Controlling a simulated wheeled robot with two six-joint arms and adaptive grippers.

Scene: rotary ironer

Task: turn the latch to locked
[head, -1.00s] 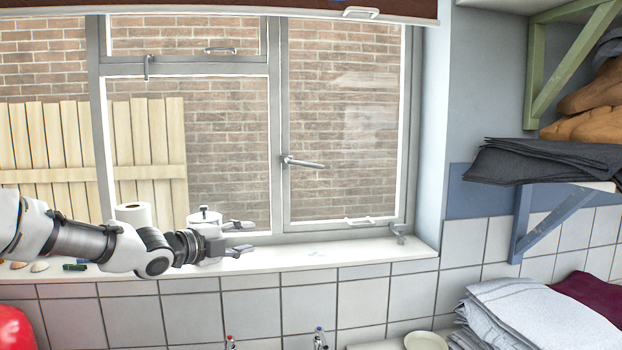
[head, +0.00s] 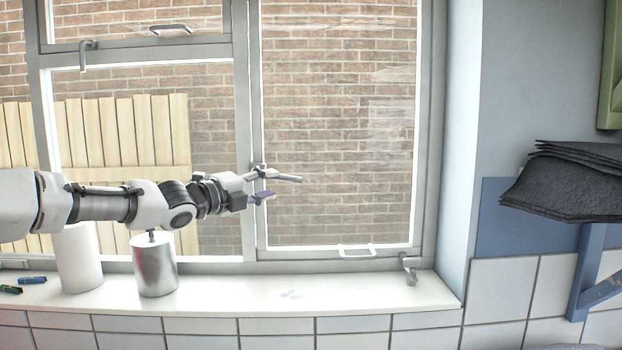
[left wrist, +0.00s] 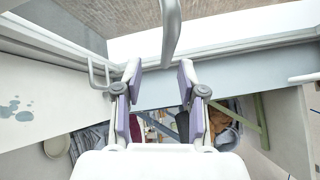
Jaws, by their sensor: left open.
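The latch (head: 288,178) is a grey lever handle on the window's middle upright, sticking out nearly level to the right, its tip slightly low. It also shows in the left wrist view as a grey bar (left wrist: 171,30) coming down from the top edge, its end between or just beyond my fingertips. My left gripper (head: 267,185) is open at the latch, its fingers partly hiding the lever's root in the head view. In the left wrist view the open fingers (left wrist: 160,78) stand on either side of the bar's end, with no clear contact. My right gripper is not in view.
A metal canister (head: 154,268) and a white paper roll (head: 78,260) stand on the sill (head: 350,293) below my left arm. A white handle (head: 357,251) and a grey fitting (head: 411,268) are low on the right window frame. Dark folded cloth (head: 570,185) lies at the right.

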